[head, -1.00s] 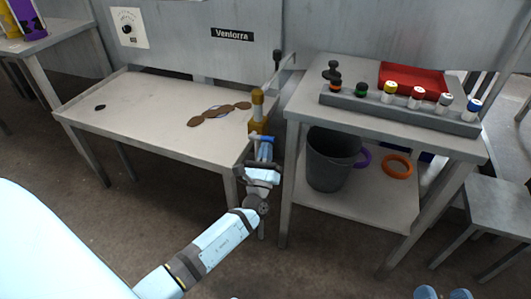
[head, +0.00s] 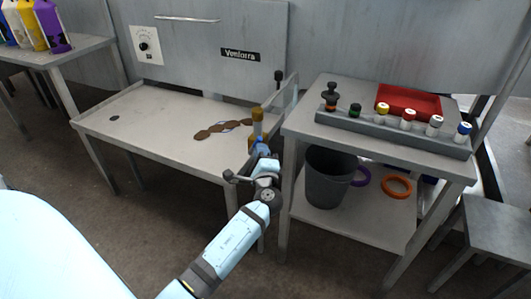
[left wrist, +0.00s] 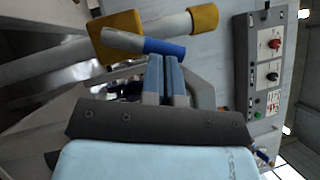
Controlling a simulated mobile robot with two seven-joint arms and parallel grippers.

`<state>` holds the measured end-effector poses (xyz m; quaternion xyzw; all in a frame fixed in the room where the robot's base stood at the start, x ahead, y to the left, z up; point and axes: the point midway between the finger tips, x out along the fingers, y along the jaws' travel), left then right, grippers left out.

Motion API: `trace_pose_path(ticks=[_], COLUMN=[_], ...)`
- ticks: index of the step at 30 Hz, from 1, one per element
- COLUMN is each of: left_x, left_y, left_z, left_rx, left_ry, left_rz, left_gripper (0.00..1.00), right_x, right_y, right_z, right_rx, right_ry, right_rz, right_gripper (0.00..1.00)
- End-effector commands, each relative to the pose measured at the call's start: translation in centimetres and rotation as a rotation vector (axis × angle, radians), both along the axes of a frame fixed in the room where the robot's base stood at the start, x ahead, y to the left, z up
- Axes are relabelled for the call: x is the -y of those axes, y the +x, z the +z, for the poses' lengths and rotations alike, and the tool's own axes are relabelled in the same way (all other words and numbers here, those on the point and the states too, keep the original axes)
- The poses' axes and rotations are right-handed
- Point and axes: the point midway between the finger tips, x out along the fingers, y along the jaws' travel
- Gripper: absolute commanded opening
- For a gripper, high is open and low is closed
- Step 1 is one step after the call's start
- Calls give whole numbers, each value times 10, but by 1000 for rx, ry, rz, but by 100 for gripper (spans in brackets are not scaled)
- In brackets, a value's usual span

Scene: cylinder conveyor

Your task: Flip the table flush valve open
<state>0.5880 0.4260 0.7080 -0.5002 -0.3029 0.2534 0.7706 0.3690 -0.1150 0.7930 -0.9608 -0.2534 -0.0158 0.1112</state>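The table flush valve (head: 257,127) is a brass-yellow fitting on a pipe at the right front corner of the sink table (head: 150,112). In the left wrist view its yellow body (left wrist: 113,38) sits on a pale pipe. A lever with a blue grip (left wrist: 163,47) sticks out to the right from it. My left gripper (head: 262,150) is just below the valve in the head view. In the left wrist view its two blue fingers (left wrist: 164,62) are together, tips at the blue grip. Nothing shows between them, and I cannot tell whether they touch the grip. My right gripper is not in view.
A steel cart (head: 345,140) stands close on the right, with a grey rack of several capped bottles (head: 395,130) and a red tray (head: 408,101). A grey bucket (head: 328,180) and an orange ring (head: 397,187) are on its lower shelf. Brown ovals (head: 218,128) lie on the table.

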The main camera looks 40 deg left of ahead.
Motion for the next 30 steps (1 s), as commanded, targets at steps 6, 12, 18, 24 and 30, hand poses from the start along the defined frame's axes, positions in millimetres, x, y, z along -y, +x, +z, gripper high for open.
trace_pose_path(ticks=[6,12,18,24,30], left_x=[-7,-12,-16,-18,-18], left_y=[-1,-3,-4,-4,-4], left_z=[12,15,16,16,16], left_rx=[43,74,71,71,71], left_ry=[-182,-308,-300,-299,-297], left_rz=[1,0,0,0,0], left_gripper=[0,0,0,0,0], right_x=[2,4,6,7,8], right_y=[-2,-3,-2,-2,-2], right_z=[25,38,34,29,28], right_rx=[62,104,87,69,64], right_ry=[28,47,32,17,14], right_rz=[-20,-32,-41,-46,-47], right_gripper=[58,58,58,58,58])
